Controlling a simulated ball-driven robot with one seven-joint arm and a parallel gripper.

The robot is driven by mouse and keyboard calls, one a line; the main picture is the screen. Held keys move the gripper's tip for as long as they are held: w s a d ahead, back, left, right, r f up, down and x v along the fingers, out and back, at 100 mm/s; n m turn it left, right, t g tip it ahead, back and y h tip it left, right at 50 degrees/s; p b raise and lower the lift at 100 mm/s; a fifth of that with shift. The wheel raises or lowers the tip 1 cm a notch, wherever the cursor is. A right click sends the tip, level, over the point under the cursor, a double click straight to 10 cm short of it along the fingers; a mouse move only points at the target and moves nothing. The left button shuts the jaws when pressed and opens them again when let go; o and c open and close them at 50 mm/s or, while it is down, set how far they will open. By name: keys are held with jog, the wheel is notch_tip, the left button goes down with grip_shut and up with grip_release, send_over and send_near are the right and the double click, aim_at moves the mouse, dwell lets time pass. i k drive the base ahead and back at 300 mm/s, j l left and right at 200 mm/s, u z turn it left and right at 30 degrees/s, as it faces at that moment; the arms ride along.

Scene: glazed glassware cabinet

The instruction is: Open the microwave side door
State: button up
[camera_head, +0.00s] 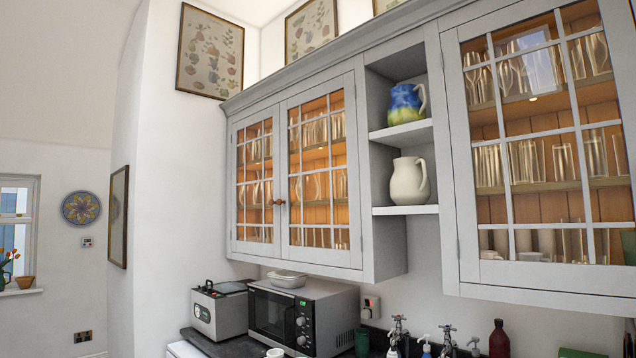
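A glazed wall cabinet hangs above the microwave (325,298). Its left door (237,240) and right door (287,245) are both shut, with glassware behind the panes. Two small round wooden knobs sit side by side where the doors meet, the left knob (271,202) and the right knob (280,202). The microwave stands on the counter below, its dark front door (268,313) shut. Another glazed door (451,150) at the right is also shut; no knob shows on it. My gripper is not in view.
Open shelves (405,210) between the cabinets hold a cream jug (408,182) and a blue-green jug (405,103). A grey appliance (220,310), taps (398,332) and bottles (499,340) stand on the counter (212,346). A white dish (287,279) sits on the microwave.

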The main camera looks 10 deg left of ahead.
aim_at(352, 258)
jog(key=i+j+u, duration=0.3)
jog(key=i, duration=0.25)
jog(key=i+u, duration=0.25)
jog(key=i, duration=0.25)
